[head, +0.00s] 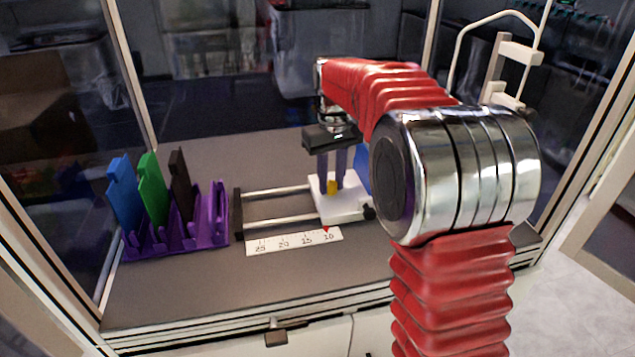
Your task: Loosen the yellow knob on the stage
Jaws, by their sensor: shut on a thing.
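The stage is a white block (345,206) on two metal rails (277,191) with a dark end plate at the left. The small yellow knob (332,187) stands on top of the white block. My gripper (332,178) comes down from above with its dark fingers around the yellow knob and is shut on it. The fingers hide part of the knob. A white scale strip (294,241) with numbers lies in front of the stage, and a red pointer (326,229) sits over it near the 10 mark.
A purple rack (180,236) at the left holds blue (122,195), green (152,190) and black (181,185) upright pieces. A blue piece is partly hidden behind my arm. Glass walls and metal posts enclose the grey bench. The bench behind the rack is clear.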

